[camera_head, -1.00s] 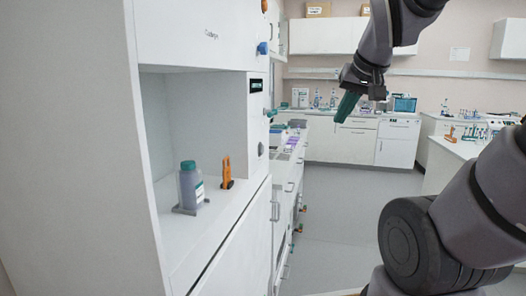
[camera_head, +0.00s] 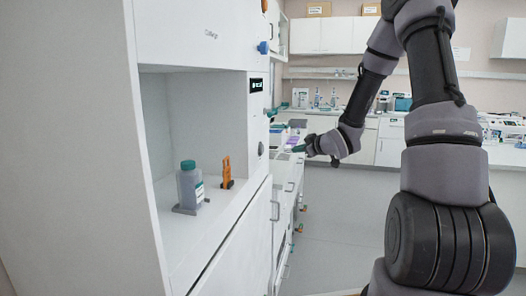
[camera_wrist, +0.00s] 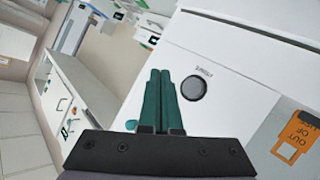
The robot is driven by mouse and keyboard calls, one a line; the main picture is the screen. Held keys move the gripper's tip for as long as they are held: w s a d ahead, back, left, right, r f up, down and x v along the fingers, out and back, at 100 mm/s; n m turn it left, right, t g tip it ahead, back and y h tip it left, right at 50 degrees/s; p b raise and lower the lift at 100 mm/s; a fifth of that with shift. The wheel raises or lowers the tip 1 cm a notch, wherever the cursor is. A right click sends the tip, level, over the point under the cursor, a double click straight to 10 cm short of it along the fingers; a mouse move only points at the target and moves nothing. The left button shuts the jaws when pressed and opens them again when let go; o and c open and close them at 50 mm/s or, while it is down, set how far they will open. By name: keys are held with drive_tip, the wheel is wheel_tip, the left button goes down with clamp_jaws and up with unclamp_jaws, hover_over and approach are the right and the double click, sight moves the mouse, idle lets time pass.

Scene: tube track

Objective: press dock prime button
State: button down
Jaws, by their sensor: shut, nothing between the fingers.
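A round dark button (camera_wrist: 194,88) with a small label beside it sits on the white cabinet face in the wrist view; the label is hard to read. It appears to be the dark round button (camera_head: 261,149) on the cabinet front in the head view. My gripper (camera_wrist: 160,73) is shut and empty, with its green fingers together. In the wrist view the fingertips show just left of the button, and no contact is visible. In the head view my gripper (camera_head: 298,149) is to the right of the cabinet front, fingers pointing left toward it.
A bottle with a teal cap (camera_head: 189,184) and an orange clip-like piece (camera_head: 227,173) stand in the open recess. A dark display (camera_head: 256,85) and blue knob (camera_head: 262,48) are above the button. An orange tag (camera_wrist: 290,141) is at right in the wrist view. The floor is clear.

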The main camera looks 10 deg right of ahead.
sight(262, 149)
drive_tip(key=shift+w+a+f+n+y, duration=0.15)
drive_tip(key=shift+a+f+n+y, duration=0.2)
drive_tip(key=shift+f+y, duration=0.1)
drive_tip(key=shift+a, duration=0.1)
drive_tip(key=w+a, duration=0.3)
drive_tip(key=a, duration=0.5)
drive_tip(key=shift+w, duration=0.2)
idle(2.0)
drive_tip(key=shift+w+a, duration=0.15)
drive_tip(key=shift+a, duration=0.2)
drive_tip(key=shift+w+a, duration=0.2)
drive_tip(key=shift+a, duration=0.3)
idle(0.6)
drive_tip(key=shift+d, duration=0.15)
drive_tip(key=shift+s+d, duration=0.35)
drive_tip(key=shift+d, duration=0.35)
